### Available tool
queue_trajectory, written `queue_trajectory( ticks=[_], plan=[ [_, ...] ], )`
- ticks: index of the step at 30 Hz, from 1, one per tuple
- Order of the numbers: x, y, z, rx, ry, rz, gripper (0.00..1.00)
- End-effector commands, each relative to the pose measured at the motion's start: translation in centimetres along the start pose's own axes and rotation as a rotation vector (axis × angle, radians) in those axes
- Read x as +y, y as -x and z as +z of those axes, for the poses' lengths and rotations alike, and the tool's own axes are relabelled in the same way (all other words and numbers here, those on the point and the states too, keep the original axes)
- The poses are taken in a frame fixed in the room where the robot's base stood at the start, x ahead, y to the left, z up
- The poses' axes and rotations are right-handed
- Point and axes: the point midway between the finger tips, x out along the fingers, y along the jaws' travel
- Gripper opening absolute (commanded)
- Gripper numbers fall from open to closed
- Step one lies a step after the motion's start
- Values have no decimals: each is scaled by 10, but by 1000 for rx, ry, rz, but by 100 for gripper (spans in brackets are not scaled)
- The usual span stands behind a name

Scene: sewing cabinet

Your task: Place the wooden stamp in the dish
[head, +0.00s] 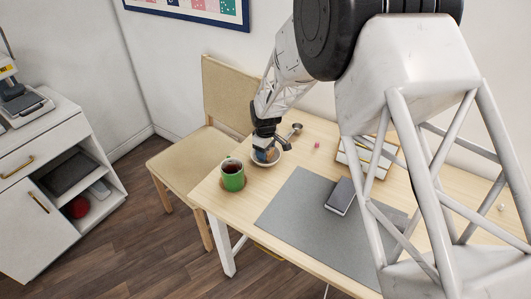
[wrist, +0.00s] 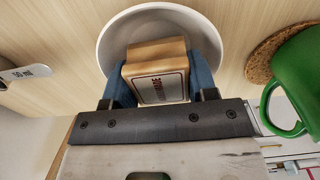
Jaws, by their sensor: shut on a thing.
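The wooden stamp (wrist: 157,72) is a light wooden block with a pale, lettered face, seen in the wrist view. My gripper (wrist: 160,92) is shut on it, with a blue finger on each side. The dish (wrist: 113,33) is white and round and lies behind and around the stamp in the wrist view. In the head view, my gripper (head: 266,148) is over the dish (head: 276,160) on the wooden table. The stamp is mostly hidden there. I cannot tell whether the stamp touches the dish bottom.
A green mug (head: 232,178) stands on a cork coaster (wrist: 262,58) close beside the dish. A grey mat (head: 300,215) with a dark notebook (head: 341,196) lies to the right. A metal scoop (head: 296,128) and a small pink item (head: 317,145) lie behind. A chair (head: 185,155) stands at the left.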

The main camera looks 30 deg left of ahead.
Motion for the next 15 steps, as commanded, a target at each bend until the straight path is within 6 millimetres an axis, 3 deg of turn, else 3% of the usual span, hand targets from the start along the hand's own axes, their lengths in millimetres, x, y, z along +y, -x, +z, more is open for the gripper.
queue_trajectory(
  ticks=[15],
  plan=[
    [0, -10, 0, 0, 0, 0, 25]
  ],
)
